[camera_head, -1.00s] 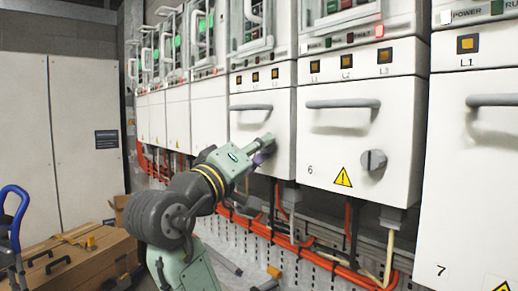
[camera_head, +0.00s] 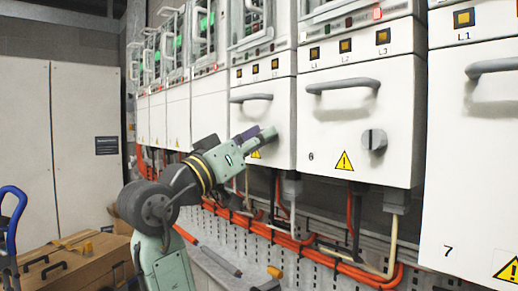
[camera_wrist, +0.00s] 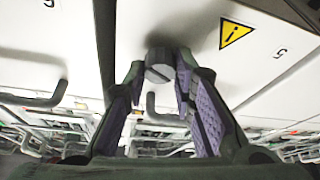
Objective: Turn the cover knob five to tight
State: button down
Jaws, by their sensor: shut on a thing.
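The cover knob of unit five (camera_wrist: 160,72) is a round grey knob with a slot across its face, on a white cover marked 5 (camera_wrist: 279,53). In the wrist view it sits between the purple-padded fingertips of my gripper (camera_wrist: 163,68), which is shut on it. The slot runs at a slant in that view. In the head view my gripper (camera_head: 262,136) is against the lower part of the unit five cover (camera_head: 282,113), and the knob is hidden behind the fingers. A yellow warning triangle (camera_wrist: 235,34) is beside the knob.
Unit six (camera_head: 330,130), right of my gripper, has a bar handle (camera_head: 343,85) and its own grey knob (camera_head: 374,140). Unit seven (camera_head: 460,190) is farther right. Orange cables (camera_head: 290,242) run below. A brown case (camera_head: 82,270) and blue-framed object (camera_head: 13,225) are at lower left.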

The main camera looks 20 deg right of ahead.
jog(key=shift+w+r+m+g+h+b, duration=0.1)
jog(key=shift+m+g+h, duration=0.1)
jog(key=shift+m+g, duration=1.8)
jog(key=shift+f+m+g+h+b, duration=0.15)
jog(key=shift+m+g, duration=0.5)
jog(key=shift+m, duration=2.7)
jog(key=shift+w+r+m+g+h+b, duration=0.2)
jog(key=shift+m+g, duration=1.15)
jog(key=shift+m, duration=1.3)
jog(key=shift+s+m, duration=0.15)
jog(key=shift+m, duration=0.15)
jog(key=c, duration=1.3)
grip_release()
jog(key=shift+c, duration=0.2)
jog(key=w+v, duration=0.1)
jog(key=v, duration=1.1)
jog(key=shift+s, duration=0.45)
